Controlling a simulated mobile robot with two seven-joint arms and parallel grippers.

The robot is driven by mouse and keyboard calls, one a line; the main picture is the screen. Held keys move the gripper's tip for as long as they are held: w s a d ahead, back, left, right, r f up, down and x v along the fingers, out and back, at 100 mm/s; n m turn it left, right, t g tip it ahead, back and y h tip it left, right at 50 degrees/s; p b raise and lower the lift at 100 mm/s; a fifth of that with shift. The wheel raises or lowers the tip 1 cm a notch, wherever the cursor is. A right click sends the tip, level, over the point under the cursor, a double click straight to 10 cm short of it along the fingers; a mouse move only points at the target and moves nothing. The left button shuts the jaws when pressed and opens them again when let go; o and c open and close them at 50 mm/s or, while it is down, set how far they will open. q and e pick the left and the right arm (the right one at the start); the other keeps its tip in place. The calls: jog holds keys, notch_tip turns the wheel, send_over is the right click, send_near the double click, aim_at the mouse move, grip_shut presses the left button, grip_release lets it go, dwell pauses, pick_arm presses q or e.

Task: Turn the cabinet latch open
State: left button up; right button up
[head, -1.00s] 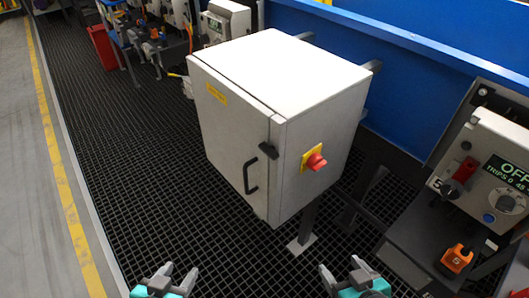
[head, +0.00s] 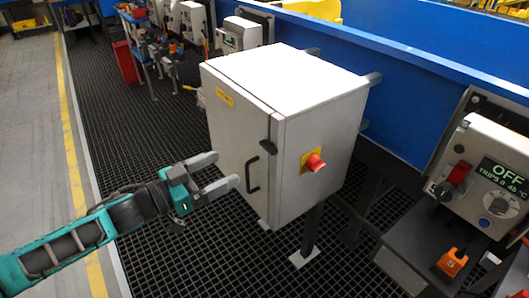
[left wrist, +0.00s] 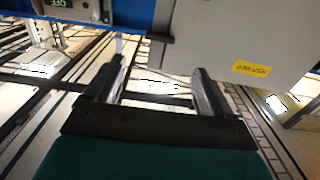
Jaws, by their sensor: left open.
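The grey-white cabinet (head: 236,130) stands on a post in the middle of the head view, its door shut. My left gripper (head: 228,168) is open and empty, in front of the door, left of the handle and latch. In the left wrist view the open fingers (left wrist: 158,72) have nothing between them. The cabinet (left wrist: 218,50) with its yellow label (left wrist: 251,71) shows at upper right there; the latch cannot be made out. My right gripper is out of view.
A red knob on a yellow plate (head: 313,162) sticks out of the cabinet's right side. A control box reading OFF (head: 490,165) stands at right. A blue conveyor wall (head: 410,80) runs behind. The dark grid floor (head: 120,120) at left is mostly clear.

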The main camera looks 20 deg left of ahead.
aim_at(265, 148)
pick_arm(q)
jog(key=x, duration=1.1)
jog(key=shift+d, duration=0.1)
jog(key=shift+c, duration=0.5)
jog(key=c, duration=1)
jog(key=shift+o, duration=0.2)
